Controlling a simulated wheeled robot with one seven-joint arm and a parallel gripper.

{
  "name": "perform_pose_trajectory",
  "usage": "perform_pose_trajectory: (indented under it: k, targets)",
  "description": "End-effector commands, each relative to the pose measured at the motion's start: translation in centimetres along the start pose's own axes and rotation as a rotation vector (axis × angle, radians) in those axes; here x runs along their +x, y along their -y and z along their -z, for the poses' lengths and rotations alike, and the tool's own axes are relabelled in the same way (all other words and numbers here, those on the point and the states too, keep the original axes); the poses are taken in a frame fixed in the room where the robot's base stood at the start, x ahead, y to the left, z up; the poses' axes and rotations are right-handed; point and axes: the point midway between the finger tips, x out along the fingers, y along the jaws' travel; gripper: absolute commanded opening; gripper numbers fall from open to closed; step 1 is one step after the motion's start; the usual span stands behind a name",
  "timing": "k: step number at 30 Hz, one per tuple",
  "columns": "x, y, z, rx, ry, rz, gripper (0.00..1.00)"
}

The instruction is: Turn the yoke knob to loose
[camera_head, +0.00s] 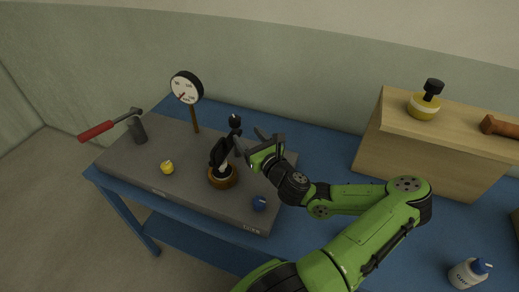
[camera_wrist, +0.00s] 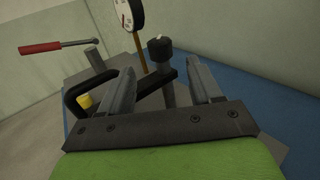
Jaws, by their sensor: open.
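The yoke knob appears to be the black knob (camera_head: 235,121) at the top of the central fixture; its marking cannot be read. In the wrist view a dark knob (camera_wrist: 160,47) with a pale mark on top stands on a post, beyond and between my finger tips. The black yoke (camera_head: 221,152) rises over a round brown base (camera_head: 223,177); in the wrist view a black bar loops behind the left finger. My gripper (camera_head: 250,140) is open, just right of the knob; it also shows in the wrist view (camera_wrist: 160,76). Nothing is held, and contact cannot be told.
The grey plate (camera_head: 130,163) carries a red-handled lever (camera_head: 97,131), a dial gauge (camera_head: 186,88), a yellow knob (camera_head: 167,167) and a blue knob (camera_head: 259,203). A wooden box (camera_head: 400,150) bears a yellow bottle (camera_head: 424,104). A white bottle (camera_head: 467,275) stands on the blue table (camera_head: 310,160).

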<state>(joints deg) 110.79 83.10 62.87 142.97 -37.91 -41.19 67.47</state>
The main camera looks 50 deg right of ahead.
Motion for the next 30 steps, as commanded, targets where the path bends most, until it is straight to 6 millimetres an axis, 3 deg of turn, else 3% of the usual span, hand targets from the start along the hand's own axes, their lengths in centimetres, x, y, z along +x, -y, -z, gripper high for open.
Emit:
perform_pose_trajectory:
  k: [2, 14, 18, 30]
  targets:
    - [-2.0, 0.2, -0.1, 0.008, -0.002, 0.006, 0.64]
    - [-4.2, 0.0, -0.8, 0.006, 0.006, 0.003, 0.64]
    - [-6.1, 0.1, -0.5, 0.0, -0.001, 0.003, 0.64]
    - [-6.5, 0.1, 0.2, -0.006, 0.005, -0.004, 0.63]
